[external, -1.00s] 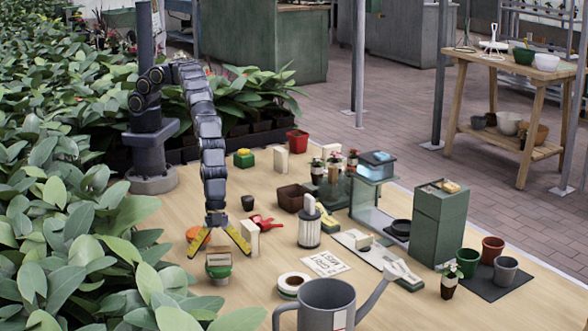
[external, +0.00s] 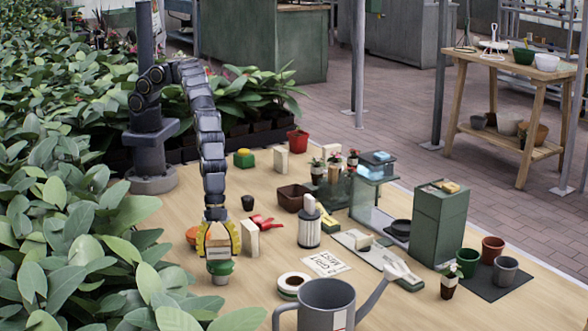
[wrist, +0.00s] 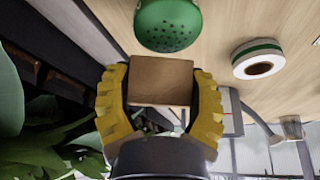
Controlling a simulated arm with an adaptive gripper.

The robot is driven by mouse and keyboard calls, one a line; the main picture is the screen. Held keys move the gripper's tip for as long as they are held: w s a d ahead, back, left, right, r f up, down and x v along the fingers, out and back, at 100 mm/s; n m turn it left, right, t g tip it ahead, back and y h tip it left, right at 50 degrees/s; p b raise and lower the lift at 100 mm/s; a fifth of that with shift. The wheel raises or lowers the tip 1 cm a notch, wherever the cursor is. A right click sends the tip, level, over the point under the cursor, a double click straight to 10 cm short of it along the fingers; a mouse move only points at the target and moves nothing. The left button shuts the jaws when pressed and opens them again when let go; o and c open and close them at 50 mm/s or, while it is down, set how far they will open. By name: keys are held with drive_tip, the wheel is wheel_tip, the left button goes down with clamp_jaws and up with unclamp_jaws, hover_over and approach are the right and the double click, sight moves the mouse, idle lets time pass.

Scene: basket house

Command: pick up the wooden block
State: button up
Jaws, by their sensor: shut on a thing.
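The wooden block (external: 218,249) is brown and box-shaped. It is between the yellow fingers of my gripper (external: 220,254), just above a round green object (external: 220,268). In the wrist view the block (wrist: 162,80) fills the gap between the two fingers (wrist: 159,77), which are shut on its sides. The green object with small dark holes (wrist: 167,24) shows beyond the block there. I cannot tell whether the block still touches it.
A cream block (external: 250,238) stands close to the right of my gripper. Red pruners (external: 264,222), a white tape roll (external: 293,283) and a grey watering can (external: 327,304) are to the right. Leafy plants (external: 80,230) crowd the left edge.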

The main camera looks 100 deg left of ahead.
drive_tip(key=v, duration=0.2)
drive_tip(key=shift+w+r, duration=0.15)
drive_tip(key=shift+r, duration=0.35)
drive_tip(key=s+a+r+m+g+h, duration=0.1)
drive_tip(key=s+a+r+m+h, duration=0.25)
drive_tip(key=s+a+r, duration=0.65)
drive_tip(key=shift+m+g+y, duration=0.3)
drive_tip(key=shift+m+y, duration=0.15)
drive_tip(key=shift+m, duration=0.1)
drive_tip(key=w+d+f, duration=0.2)
drive_tip(key=f, duration=0.1)
drive_tip(key=w+d+f, duration=0.5)
drive_tip(key=w+f, duration=0.1)
drive_tip(key=shift+w+d, duration=0.2)
drive_tip(key=shift+d, duration=0.2)
drive_tip(key=shift+w+d+f, duration=0.1)
drive_tip(key=shift+d+f, duration=0.2)
drive_tip(key=shift+w+d+f, duration=0.2)
drive_tip(key=shift+w+f, duration=0.1)
drive_tip(key=shift+f, duration=0.15)
drive_tip(key=shift+w+d+f, duration=0.1)
drive_tip(key=shift+f, duration=1.55)
